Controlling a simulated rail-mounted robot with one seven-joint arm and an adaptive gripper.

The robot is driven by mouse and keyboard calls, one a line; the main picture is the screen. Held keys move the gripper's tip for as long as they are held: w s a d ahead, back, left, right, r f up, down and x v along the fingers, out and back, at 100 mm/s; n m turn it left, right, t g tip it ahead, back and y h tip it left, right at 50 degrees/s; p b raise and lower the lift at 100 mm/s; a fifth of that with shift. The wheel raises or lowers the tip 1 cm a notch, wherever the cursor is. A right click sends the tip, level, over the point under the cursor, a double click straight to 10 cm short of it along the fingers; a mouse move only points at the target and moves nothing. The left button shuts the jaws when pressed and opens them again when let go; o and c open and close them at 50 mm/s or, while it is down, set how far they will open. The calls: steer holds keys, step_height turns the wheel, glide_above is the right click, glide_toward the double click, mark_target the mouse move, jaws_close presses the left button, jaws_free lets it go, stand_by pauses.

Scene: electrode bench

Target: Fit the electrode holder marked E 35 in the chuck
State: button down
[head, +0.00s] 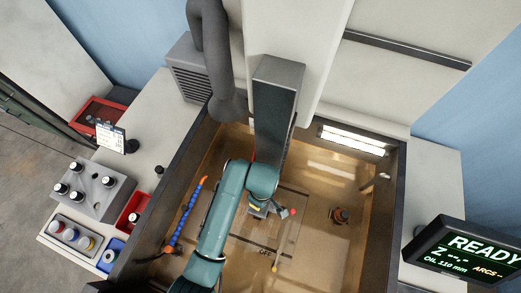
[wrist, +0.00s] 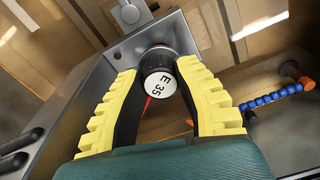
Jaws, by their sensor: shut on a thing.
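My gripper (wrist: 157,72) has yellow and black fingers and is shut on a round holder with a white end face marked E 35 (wrist: 158,84). The label faces the wrist camera. Behind the holder, in the wrist view, is the grey machine head (wrist: 175,36), where the chuck would be. The holder's far end is hidden, so I cannot tell whether it touches or sits in the chuck. In the head view the machine head (head: 278,110) hangs over the tank, and my gripper (head: 259,206) is partly hidden by my arm near its lower end.
A grey rack (head: 112,202) with several holders stands on the left bench. Red (head: 124,222), grey (head: 50,226) and blue (head: 104,266) trays are near it. A blue hose (head: 187,215) stands inside the tank wall (head: 392,200). A screen (head: 465,250) reads READY.

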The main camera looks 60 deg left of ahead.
steer(key=shift+f, duration=0.65)
steer(key=shift+f, duration=0.2)
steer(key=shift+f+b, duration=0.55)
steer(key=shift+f, duration=0.15)
steer(key=shift+c, duration=0.9)
jaws_free()
steer(key=shift+r, duration=0.1)
step_height(320, 180, up, 2)
steer(key=p, duration=0.2)
steer(key=shift+r+p, duration=0.15)
steer(key=shift+p, duration=0.15)
steer(key=shift+r, duration=1.75)
